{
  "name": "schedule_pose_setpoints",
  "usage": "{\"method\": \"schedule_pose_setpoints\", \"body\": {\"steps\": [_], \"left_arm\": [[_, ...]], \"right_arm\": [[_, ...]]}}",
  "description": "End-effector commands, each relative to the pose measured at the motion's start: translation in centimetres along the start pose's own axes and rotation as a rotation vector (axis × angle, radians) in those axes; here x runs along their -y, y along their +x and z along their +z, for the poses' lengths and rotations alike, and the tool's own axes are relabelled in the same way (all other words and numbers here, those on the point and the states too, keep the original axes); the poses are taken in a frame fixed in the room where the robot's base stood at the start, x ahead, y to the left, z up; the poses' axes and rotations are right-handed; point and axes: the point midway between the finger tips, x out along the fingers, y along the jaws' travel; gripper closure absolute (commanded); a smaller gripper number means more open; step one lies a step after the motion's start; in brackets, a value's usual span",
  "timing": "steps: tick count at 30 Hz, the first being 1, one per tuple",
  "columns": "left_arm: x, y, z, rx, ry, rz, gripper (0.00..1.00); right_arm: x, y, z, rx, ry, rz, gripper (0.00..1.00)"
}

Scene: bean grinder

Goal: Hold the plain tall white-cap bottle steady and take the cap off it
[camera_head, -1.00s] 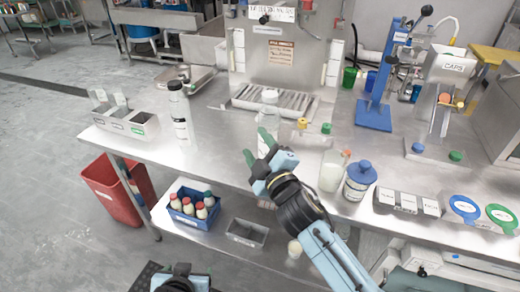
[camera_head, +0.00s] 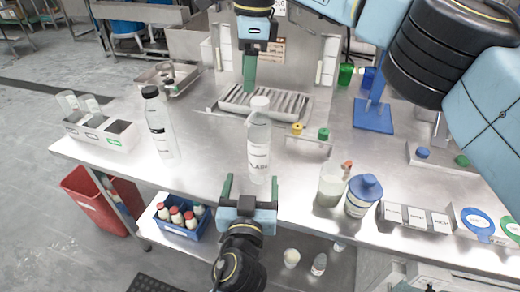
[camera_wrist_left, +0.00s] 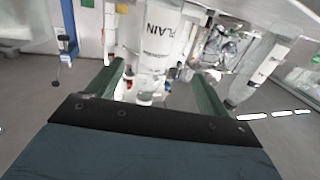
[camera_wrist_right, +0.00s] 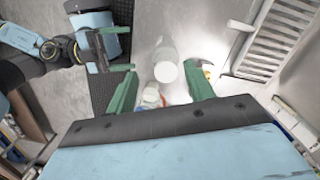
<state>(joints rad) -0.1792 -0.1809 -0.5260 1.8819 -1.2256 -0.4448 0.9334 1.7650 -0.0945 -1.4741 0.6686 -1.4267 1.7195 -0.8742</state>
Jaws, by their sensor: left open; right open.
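The plain tall bottle (camera_head: 259,147) is translucent with a white cap (camera_head: 260,102) and stands upright near the table's front edge. Its PLAIN label faces the left wrist view (camera_wrist_left: 160,40). My left gripper (camera_head: 250,181) is open just in front of the bottle's lower part, fingers apart to either side. No contact shows. My right gripper (camera_head: 249,78) is open above the bottle, fingers pointing down. The right wrist view shows the white cap (camera_wrist_right: 166,72) below, between the open fingers (camera_wrist_right: 161,88), and apart from them.
A black-capped bottle (camera_head: 158,125) stands left of the plain one.

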Motion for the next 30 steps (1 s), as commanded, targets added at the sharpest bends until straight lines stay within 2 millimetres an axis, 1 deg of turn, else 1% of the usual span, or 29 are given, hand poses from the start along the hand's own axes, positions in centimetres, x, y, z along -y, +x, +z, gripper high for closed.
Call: {"method": "schedule_pose_setpoints", "body": {"steps": [1,3,5,8,11,18,24,30], "left_arm": [[-0.4,0.1,-0.2,-0.011,0.000,0.008,0.21],[-0.7,0.2,-0.5,-0.022,-0.001,0.016,0.21],[-0.8,0.5,-0.6,-0.026,0.000,0.019,0.21],[-0.8,1.4,-0.7,-0.028,0.000,0.020,0.21],[-0.8,3.0,-0.8,-0.029,0.002,0.019,0.21],[-0.9,7.7,-0.9,-0.027,0.003,0.019,0.21],[-1.0,11.2,-1.0,-0.025,0.001,0.018,0.21],[-1.0,13.0,-0.9,-0.023,0.000,0.018,0.21]], "right_arm": [[0.1,-1.1,-0.9,-0.044,0.008,-0.010,0.47],[0.1,-2.0,-1.8,-0.084,0.014,-0.015,0.47],[0.1,-2.3,-2.1,-0.098,0.018,-0.016,0.47],[0.1,-2.4,-2.2,-0.102,0.019,-0.015,0.47],[0.1,-2.4,-2.1,-0.100,0.018,-0.015,0.47],[0.1,-2.3,-2.1,-0.097,0.018,-0.014,0.47],[0.1,-2.3,-2.0,-0.096,0.018,-0.014,0.47],[0.1,-2.3,-2.0,-0.096,0.018,-0.014,0.47]]}}
